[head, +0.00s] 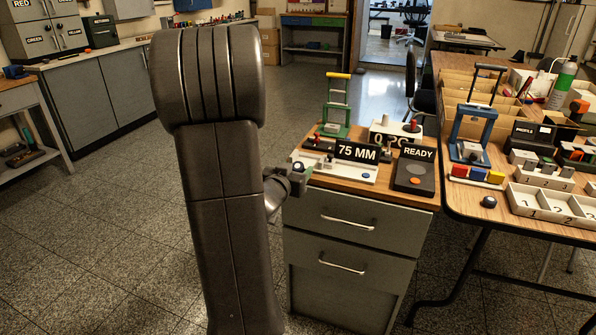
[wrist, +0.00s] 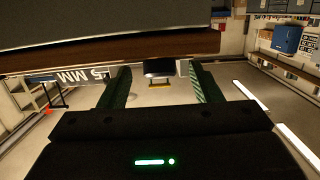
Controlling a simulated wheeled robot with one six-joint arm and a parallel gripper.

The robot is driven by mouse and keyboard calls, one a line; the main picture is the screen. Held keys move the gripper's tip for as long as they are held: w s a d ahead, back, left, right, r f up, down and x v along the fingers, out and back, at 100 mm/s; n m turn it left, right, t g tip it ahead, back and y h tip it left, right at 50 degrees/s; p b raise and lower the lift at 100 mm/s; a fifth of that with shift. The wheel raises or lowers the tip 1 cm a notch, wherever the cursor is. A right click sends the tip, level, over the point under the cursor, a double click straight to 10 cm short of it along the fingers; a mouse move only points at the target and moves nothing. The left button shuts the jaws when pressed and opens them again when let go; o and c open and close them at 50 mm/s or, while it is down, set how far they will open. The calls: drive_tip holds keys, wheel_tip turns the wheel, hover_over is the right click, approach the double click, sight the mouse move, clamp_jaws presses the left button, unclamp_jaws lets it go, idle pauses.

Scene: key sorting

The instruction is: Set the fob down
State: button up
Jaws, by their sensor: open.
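In the wrist view my gripper (wrist: 159,76) has its two green-padded fingers wide apart. A small dark block (wrist: 158,67) shows between the fingertips with gaps on both sides; it may be the fob, but I cannot tell for sure. In the head view my arm hides most of the gripper, which is beside the left edge of the drawer cabinet's wooden top (head: 375,193). A small dark round piece with a pale button (head: 298,168) shows there; I cannot tell whether it is the fob or part of my wrist. The 75 MM sign (head: 357,152) stands close by.
The cabinet top also holds a READY box (head: 414,170), a green press (head: 335,112) and a white counter box (head: 395,132). On the right, a table holds a blue press (head: 471,133), numbered trays (head: 552,207) and a dark round button (head: 489,201). Floor is open at left.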

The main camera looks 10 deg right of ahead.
drive_tip(key=c, duration=1.1)
drive_tip(key=shift+c, duration=0.2)
